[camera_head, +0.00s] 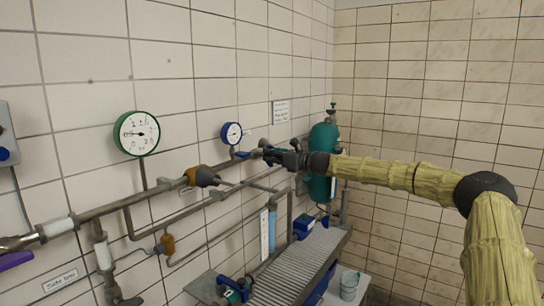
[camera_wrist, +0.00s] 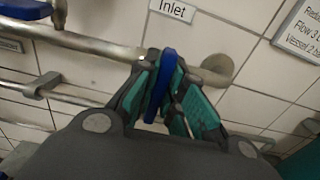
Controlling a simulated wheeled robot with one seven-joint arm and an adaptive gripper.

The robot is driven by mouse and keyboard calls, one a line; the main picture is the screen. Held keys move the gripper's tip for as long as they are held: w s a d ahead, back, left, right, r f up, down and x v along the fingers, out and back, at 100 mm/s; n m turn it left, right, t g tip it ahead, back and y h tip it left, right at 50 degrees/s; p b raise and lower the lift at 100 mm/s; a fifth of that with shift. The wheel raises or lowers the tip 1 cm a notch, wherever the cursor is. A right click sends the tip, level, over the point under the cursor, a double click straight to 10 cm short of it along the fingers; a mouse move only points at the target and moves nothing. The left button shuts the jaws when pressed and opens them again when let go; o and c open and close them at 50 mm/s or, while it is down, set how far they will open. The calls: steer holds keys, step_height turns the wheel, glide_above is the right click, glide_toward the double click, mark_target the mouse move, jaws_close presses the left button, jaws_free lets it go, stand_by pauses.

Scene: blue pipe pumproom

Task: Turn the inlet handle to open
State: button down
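The inlet handle (camera_wrist: 160,85) is a narrow blue lever on the grey pipe, just below the "Inlet" label (camera_wrist: 173,10) in the wrist view. My gripper (camera_wrist: 166,68) has its teal-padded fingers close together, one on each side of the lever, and appears shut on it. The lever slants slightly from upper right to lower left in that view. In the head view my gripper (camera_head: 271,154) reaches the wall pipes from the right, and its fingers largely hide the handle.
Another blue handle (camera_head: 243,155) is on the pipe to the left, below a small blue gauge (camera_head: 231,133). A green-rimmed gauge (camera_head: 137,133) hangs farther left. A teal tank (camera_head: 323,145) stands behind my gripper. A ribbed bench (camera_head: 300,265) lies below.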

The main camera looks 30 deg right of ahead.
steer(key=shift+n+b, duration=0.3)
steer(key=shift+b, duration=0.3)
steer(key=n+b, duration=0.3)
steer(key=b, duration=0.2)
steer(key=shift+a+f+n, duration=0.1)
steer(key=shift+f+n, duration=0.05)
steer(key=shift+n, duration=0.25)
steer(key=n+b, duration=0.4)
steer(key=b, duration=0.1)
steer(key=shift+s+a+f+b, duration=0.1)
steer(key=shift+b, duration=0.3)
steer(key=n+b, duration=0.4)
steer(key=b, duration=0.1)
steer(key=shift+a+f+n, duration=0.1)
steer(key=shift+f+n, duration=0.05)
steer(key=shift+n, duration=0.25)
steer(key=n+b, duration=0.4)
steer(key=shift+n+b, duration=0.4)
steer(key=c, duration=1.5)
jaws_free()
steer(key=shift+s, duration=0.15)
